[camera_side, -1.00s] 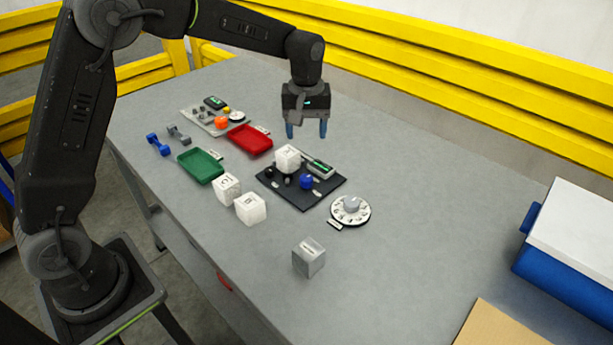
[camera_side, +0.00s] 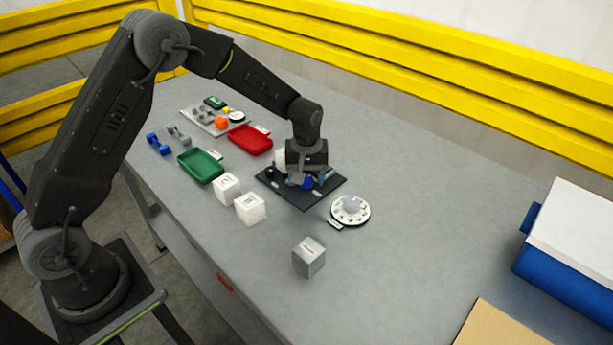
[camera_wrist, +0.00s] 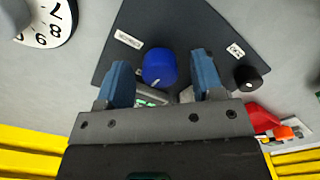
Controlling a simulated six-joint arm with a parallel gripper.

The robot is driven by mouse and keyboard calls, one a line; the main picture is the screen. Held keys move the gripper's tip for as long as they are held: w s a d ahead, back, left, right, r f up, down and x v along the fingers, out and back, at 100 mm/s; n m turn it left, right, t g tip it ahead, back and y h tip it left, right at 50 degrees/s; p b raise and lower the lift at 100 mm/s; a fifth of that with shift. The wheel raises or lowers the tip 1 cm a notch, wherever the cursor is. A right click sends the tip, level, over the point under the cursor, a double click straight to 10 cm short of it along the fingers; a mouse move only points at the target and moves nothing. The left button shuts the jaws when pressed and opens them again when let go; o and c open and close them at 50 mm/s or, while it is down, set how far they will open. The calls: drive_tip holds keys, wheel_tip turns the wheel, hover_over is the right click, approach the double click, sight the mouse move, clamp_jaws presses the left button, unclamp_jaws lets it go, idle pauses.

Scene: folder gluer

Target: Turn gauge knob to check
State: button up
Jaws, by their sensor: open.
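The blue knob (camera_side: 307,184) stands on a dark panel (camera_side: 329,189) in the middle of the table. In the wrist view, the blue knob (camera_wrist: 159,67) has a white pointer mark and lies between my two fingertips. My gripper (camera_side: 306,179) is low over the panel and open, with a finger on either side of the knob. The wrist view shows my gripper (camera_wrist: 160,78) with a gap on both sides of the knob. The green-lit display on the panel is mostly hidden behind my gripper.
A small black knob (camera_wrist: 247,77) is on the panel. A white cube (camera_side: 279,157) is partly hidden behind my gripper. A numbered dial (camera_side: 352,212) sits right of the panel. White cubes (camera_side: 250,208), a grey block (camera_side: 308,258) and trays (camera_side: 201,166) are nearby.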

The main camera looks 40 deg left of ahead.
drive_tip(key=shift+f, duration=0.1)
drive_tip(key=c, duration=0.9)
drive_tip(key=shift+m, duration=0.3)
drive_tip(key=m, duration=1.3)
drive_tip(key=shift+m, duration=2.1)
